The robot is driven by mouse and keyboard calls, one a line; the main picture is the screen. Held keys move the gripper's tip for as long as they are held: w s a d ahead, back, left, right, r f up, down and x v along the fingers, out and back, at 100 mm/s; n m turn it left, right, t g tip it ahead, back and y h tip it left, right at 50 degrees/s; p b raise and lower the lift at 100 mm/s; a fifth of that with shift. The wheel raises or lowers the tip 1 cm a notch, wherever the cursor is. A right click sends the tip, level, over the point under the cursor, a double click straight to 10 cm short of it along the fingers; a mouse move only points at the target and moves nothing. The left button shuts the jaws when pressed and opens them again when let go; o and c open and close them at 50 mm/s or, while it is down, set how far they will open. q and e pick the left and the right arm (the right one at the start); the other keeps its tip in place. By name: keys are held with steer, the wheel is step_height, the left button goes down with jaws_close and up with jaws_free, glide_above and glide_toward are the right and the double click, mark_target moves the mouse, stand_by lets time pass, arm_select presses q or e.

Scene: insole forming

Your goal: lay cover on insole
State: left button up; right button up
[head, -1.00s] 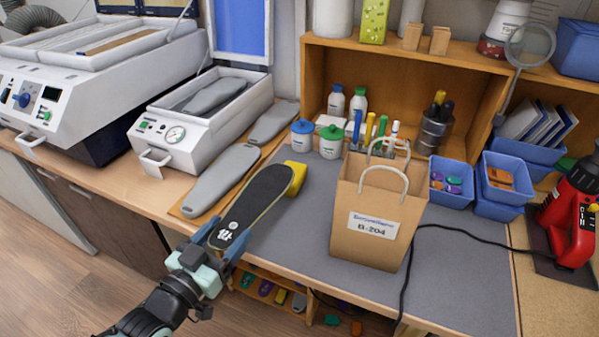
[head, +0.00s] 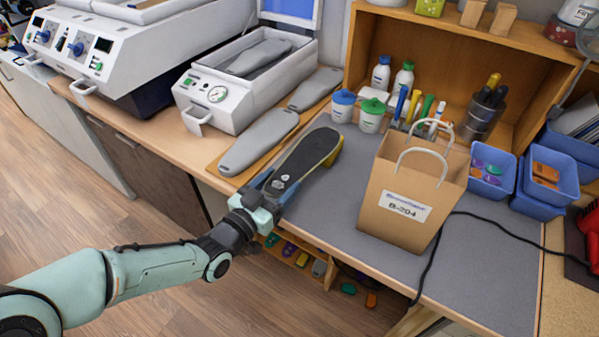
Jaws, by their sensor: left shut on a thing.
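My left gripper (head: 272,190) is shut on the near end of a black cover (head: 308,151) with a small white print. The cover extends away over the left edge of the grey mat, to the right of the insoles. A grey insole (head: 257,141) lies on a wooden board (head: 223,185) just left of the cover. A second grey insole (head: 316,88) lies further back on the board. Another grey form (head: 258,57) lies in the open press (head: 232,92). My right gripper is not in view.
A paper bag (head: 411,195) stands right on the grey mat (head: 335,215). Two capped jars (head: 370,115) stand behind the cover. Blue bins (head: 492,170) are further right.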

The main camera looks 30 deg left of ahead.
mark_target(304, 158)
arm_select(q)
steer(key=w, duration=0.1)
steer(key=w+f, duration=0.1)
steer(key=w, duration=0.1)
steer(key=w+f, duration=0.1)
steer(key=shift+w+d+f, duration=0.2)
steer(key=shift+w+d, duration=0.05)
steer(key=shift+w, duration=0.05)
steer(key=w+f, duration=0.1)
steer(key=w+f+b, duration=0.1)
steer(key=w, duration=0.1)
steer(key=shift+d, duration=0.15)
steer(key=shift+f+b, duration=0.15)
steer(key=shift+b, duration=0.15)
steer(key=o, duration=1.1)
steer(key=shift+c, duration=0.2)
